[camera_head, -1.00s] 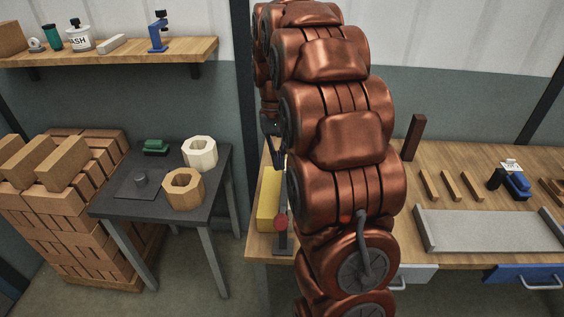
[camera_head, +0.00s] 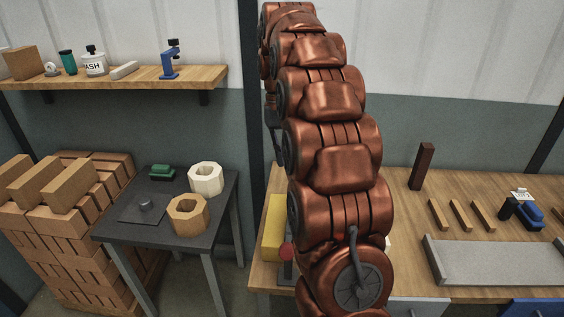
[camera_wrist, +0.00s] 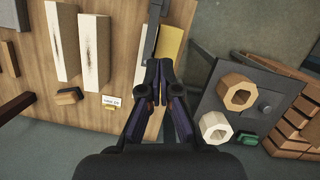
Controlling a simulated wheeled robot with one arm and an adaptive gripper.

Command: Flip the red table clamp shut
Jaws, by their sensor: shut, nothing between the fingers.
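The table clamp shows only in part in the head view: its red round knob (camera_head: 286,252) and a dark grey piece below it are at the wooden bench's left front edge, beside a yellow block (camera_head: 274,228). My copper arm hides the rest, so I cannot tell whether the clamp is open or shut. In the wrist view my gripper (camera_wrist: 158,66) is shut and empty above the bench, with its tips near the yellow block (camera_wrist: 172,42) and a grey bar (camera_wrist: 151,28). I cannot tell whether that bar belongs to the clamp. In the head view my gripper is mostly hidden behind the arm.
Left of the bench, a dark side table (camera_head: 150,222) holds two octagonal rings and a green object. Stacked bricks (camera_head: 62,220) stand farther left. A grey tray (camera_head: 500,262), wooden strips and a blue tool (camera_head: 528,212) are on the bench's right.

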